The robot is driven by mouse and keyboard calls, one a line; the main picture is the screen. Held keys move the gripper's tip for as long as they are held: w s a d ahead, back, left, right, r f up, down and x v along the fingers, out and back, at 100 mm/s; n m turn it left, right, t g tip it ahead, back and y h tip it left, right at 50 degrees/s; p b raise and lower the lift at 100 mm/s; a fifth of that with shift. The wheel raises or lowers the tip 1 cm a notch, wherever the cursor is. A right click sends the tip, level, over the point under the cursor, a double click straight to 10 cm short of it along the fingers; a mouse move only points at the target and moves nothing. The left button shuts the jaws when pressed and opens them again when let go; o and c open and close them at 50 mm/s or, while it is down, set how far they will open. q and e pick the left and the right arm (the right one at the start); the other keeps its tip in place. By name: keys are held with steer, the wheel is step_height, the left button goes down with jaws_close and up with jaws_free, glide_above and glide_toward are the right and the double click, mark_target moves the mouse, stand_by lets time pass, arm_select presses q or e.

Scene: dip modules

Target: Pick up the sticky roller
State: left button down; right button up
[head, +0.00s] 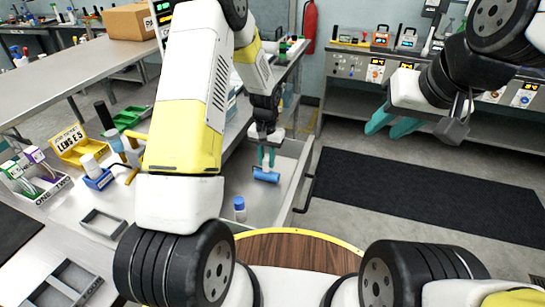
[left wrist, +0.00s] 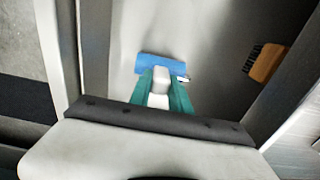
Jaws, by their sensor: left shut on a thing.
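The sticky roller (head: 266,176) has a blue cylinder and a white handle, and sits in the open grey drawer (head: 291,187). My left gripper (head: 266,160) reaches down into the drawer with its teal fingers shut on the roller's white handle. In the left wrist view the blue roller (left wrist: 160,66) lies across the far end of the fingers (left wrist: 160,90), with the white handle between them. I cannot tell whether the roller touches the drawer floor. My right gripper (head: 392,122) is raised over the floor at the right, with its teal fingers apart and nothing between them.
A small bottle with a blue cap (head: 239,209) stands in the drawer. A brush with a wooden handle (left wrist: 265,62) lies near the drawer's side. The bench at left holds a yellow holder (head: 80,147) and bins. The dark floor mat (head: 420,190) is clear.

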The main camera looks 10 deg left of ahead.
arm_select(q)
steer(key=shift+r, duration=0.1)
stand_by(0.7)
step_height(320, 180, up, 10)
steer(key=shift+f, duration=0.1)
stand_by(0.3)
steer(key=c, duration=2)
jaws_free()
jaws_close()
